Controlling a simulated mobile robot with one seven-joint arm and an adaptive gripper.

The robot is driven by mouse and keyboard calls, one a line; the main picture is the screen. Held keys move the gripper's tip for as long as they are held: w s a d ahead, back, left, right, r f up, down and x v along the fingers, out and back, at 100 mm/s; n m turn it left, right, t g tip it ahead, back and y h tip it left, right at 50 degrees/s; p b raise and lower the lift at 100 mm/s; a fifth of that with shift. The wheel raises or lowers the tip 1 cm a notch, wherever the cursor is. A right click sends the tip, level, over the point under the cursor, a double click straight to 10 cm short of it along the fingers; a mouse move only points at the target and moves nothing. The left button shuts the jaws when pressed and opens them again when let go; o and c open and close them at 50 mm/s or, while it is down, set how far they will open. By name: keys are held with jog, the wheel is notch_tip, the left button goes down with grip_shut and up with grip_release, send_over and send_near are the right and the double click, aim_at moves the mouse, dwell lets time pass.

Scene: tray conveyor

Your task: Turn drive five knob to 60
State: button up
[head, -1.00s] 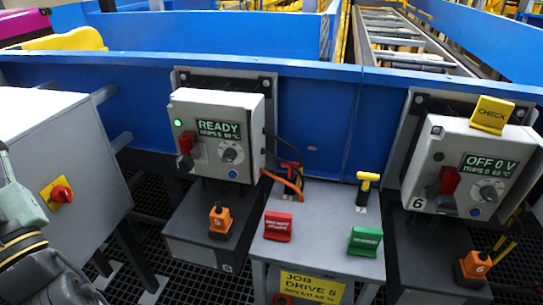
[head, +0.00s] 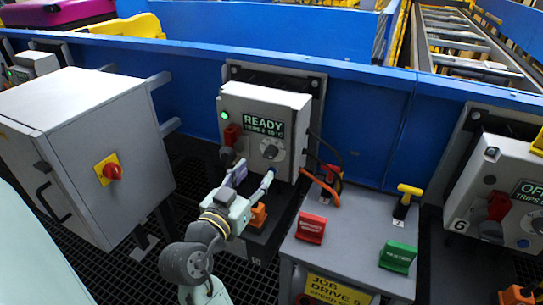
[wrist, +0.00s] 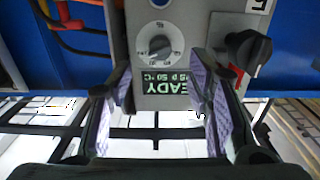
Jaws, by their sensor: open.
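The drive box (head: 262,112) in the middle of the head view is light grey, with a lit green lamp and a screen reading READY (head: 263,126). Its round knob (head: 270,149) sits below the screen, with a dial around it. In the wrist view the knob (wrist: 160,46) shows upside down, straight ahead between the fingers, with a dark grip bar and scale marks too small to read. My gripper (head: 253,180) is open and empty, just in front of and below the knob, apart from it. It also shows in the wrist view (wrist: 160,95).
A red-and-black switch handle (head: 231,141) is left of the knob. Orange and black cables (head: 320,180) run at the box's right. A grey stand (head: 345,235) carries red and green blocks and a yellow-handled tool. Drive six's box (head: 500,190) is right, a grey cabinet (head: 85,150) left.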

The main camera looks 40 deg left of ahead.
aim_at(270, 154)
jog(key=p+x, duration=0.1)
jog(key=x, duration=0.6)
jog(key=shift+w+p, duration=0.2)
jog(key=shift+p, duration=0.1)
jog(key=shift+c, duration=0.3)
grip_shut()
